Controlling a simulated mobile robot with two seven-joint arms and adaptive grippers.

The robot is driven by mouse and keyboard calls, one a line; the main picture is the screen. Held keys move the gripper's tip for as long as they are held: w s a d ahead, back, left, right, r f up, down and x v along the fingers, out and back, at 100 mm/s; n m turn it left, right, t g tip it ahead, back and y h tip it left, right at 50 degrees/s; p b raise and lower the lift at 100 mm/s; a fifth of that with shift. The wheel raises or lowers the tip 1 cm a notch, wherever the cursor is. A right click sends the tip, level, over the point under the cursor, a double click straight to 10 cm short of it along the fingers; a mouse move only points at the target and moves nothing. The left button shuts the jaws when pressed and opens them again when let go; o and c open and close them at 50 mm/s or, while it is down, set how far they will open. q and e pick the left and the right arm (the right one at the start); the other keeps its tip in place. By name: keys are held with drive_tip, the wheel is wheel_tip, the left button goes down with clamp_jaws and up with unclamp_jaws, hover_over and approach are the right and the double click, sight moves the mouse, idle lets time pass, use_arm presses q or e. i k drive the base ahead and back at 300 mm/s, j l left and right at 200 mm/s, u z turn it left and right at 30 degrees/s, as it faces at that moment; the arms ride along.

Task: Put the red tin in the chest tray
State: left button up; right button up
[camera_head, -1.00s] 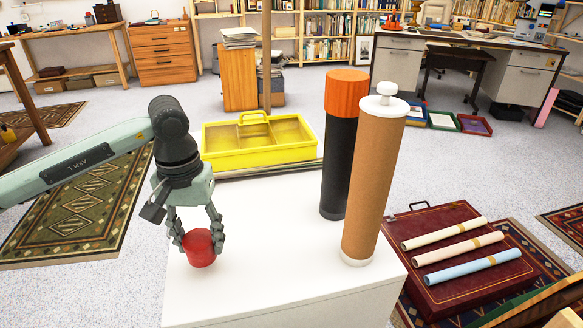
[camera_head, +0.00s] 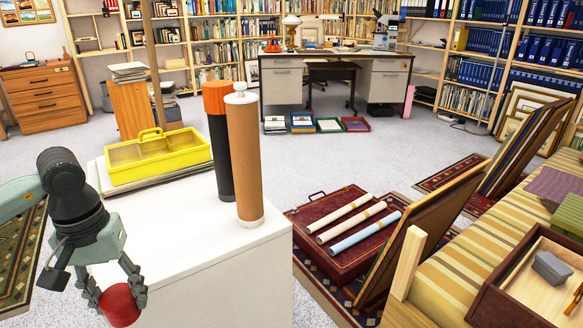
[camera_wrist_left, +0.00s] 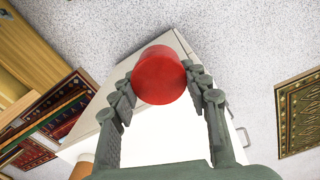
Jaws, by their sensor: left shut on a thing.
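The red tin (camera_head: 121,306) is a small plain cylinder. My left gripper (camera_head: 115,288) is shut on the tin, with a finger at either side. The left wrist view also shows the red tin (camera_wrist_left: 160,75) between the fingertips, with the white cabinet behind it. In the head view the tin is low at the left, by the front of the white cabinet top. A wooden tray (camera_head: 480,292), perhaps the chest tray, is at the lower right, partly cut off by the frame. A grey object lies in it. My right gripper is not in view.
The white cabinet (camera_head: 215,250) bears a yellow divided caddy (camera_head: 125,180) and two tall tubes, black with orange cap (camera_head: 222,150) and brown (camera_head: 245,170). A dark red case (camera_head: 320,255) with rolled papers, leaning frames (camera_head: 400,235) and a striped seat (camera_head: 460,250) lie between cabinet and tray.

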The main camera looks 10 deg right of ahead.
sight(528, 302)
drive_tip(key=l+z, duration=0.2)
drive_tip(key=z, duration=2.55)
drive_tip(key=j, duration=0.1)
